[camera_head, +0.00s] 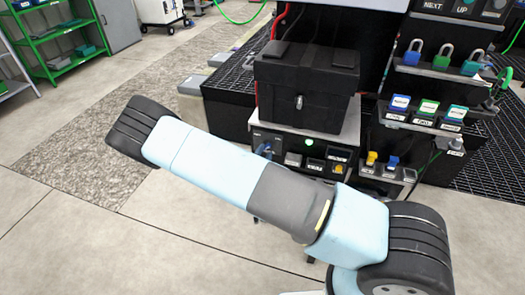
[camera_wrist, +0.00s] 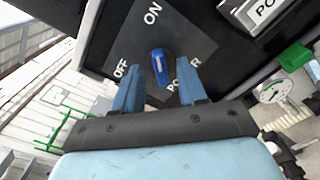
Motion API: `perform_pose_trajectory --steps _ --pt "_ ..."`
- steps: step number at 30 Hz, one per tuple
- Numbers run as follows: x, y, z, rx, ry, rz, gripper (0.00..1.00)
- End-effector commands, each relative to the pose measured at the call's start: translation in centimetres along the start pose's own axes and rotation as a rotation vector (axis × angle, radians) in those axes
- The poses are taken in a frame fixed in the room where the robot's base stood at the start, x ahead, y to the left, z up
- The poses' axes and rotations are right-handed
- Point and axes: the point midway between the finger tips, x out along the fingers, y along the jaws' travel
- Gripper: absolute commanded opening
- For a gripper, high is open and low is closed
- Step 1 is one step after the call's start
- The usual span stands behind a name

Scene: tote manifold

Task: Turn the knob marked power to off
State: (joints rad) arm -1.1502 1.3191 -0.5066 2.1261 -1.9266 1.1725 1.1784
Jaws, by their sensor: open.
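The blue power knob (camera_wrist: 161,74) sits on a dark grey plate (camera_wrist: 195,40) marked ON, OFF and POWER in the wrist view. Its long axis runs roughly up and down the picture, with the upper end toward the ON label (camera_wrist: 152,12). The OFF label (camera_wrist: 121,70) is left of the knob. My gripper (camera_wrist: 160,68) is open, its two blue fingers on either side of the knob with gaps visible. I cannot tell how far the fingertips are from the plate. In the head view my arm hides most of the gripper.
A black box (camera_head: 305,88) stands on a shelf above the control panel (camera_head: 310,150). To the right are padlocks (camera_head: 442,57), labelled blocks (camera_head: 428,108) and yellow and blue knobs (camera_head: 380,160). The floor at left is clear.

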Motion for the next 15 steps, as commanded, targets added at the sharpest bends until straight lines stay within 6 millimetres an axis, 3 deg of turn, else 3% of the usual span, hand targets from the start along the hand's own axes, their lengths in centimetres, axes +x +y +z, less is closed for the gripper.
perform_pose_trajectory --steps 6,15 --pt "1.9 0.0 0.0 0.001 0.0 0.0 0.41" --pt "2.1 0.0 0.0 0.001 0.0 -0.001 0.41"
